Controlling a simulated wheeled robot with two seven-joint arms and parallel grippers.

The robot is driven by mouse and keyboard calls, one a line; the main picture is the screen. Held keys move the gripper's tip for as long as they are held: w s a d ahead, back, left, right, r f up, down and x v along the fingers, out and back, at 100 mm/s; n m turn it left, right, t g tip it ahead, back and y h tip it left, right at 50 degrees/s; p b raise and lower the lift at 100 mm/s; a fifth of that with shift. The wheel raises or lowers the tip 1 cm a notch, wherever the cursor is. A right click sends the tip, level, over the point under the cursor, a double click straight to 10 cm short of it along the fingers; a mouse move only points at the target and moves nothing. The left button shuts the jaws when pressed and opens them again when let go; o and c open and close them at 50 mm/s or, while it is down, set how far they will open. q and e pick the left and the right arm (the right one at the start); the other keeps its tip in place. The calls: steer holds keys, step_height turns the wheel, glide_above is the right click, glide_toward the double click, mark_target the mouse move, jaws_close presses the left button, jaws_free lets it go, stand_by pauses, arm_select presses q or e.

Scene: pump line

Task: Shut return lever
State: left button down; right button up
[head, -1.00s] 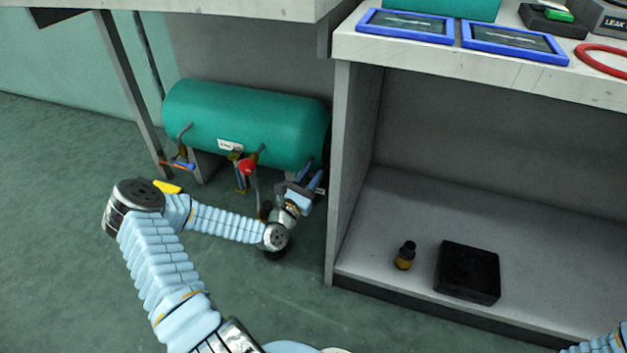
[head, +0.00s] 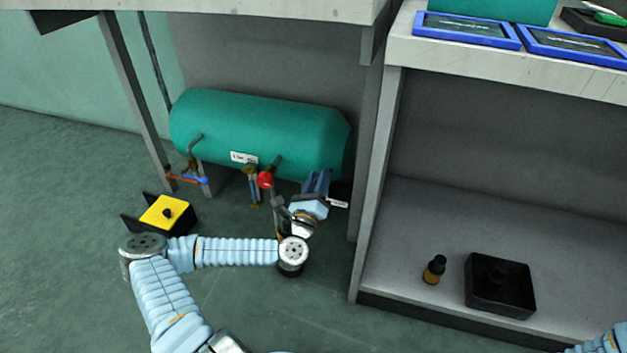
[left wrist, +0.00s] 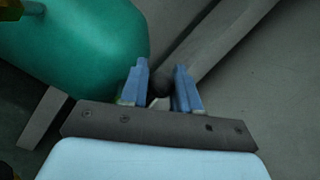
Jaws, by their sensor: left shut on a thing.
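A green tank (head: 255,125) lies under the bench in the head view. At its left end hangs a lever with orange and blue parts (head: 186,179). A red knob (head: 265,180) and a brown and blue fitting (head: 252,187) sit below its middle. My left gripper (head: 318,182) is at the tank's lower right end, fingers up, beside a small white tag (head: 338,204). In the left wrist view its fingers (left wrist: 162,82) close around a small part, apparently the return lever, mostly hidden; a dark round end and a pale piece show between them.
A yellow and black box (head: 166,211) stands on the floor near my left arm's elbow. A shelf unit to the right holds a small bottle (head: 434,269) and a black tray (head: 500,306). A panel (head: 375,160) stands close right of the gripper.

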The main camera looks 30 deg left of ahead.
arm_select(q)
steer(key=shift+f, duration=0.2)
stand_by(0.3)
steer(key=c, duration=0.8)
jaws_free()
steer(key=shift+c, duration=0.2)
steer(key=shift+r, duration=0.1)
steer(key=shift+s, duration=0.1)
steer(key=v, duration=1.3)
steer(key=shift+s+d+p, duration=0.15)
steer(key=shift+s+p, duration=0.15)
steer(key=shift+p, duration=0.1)
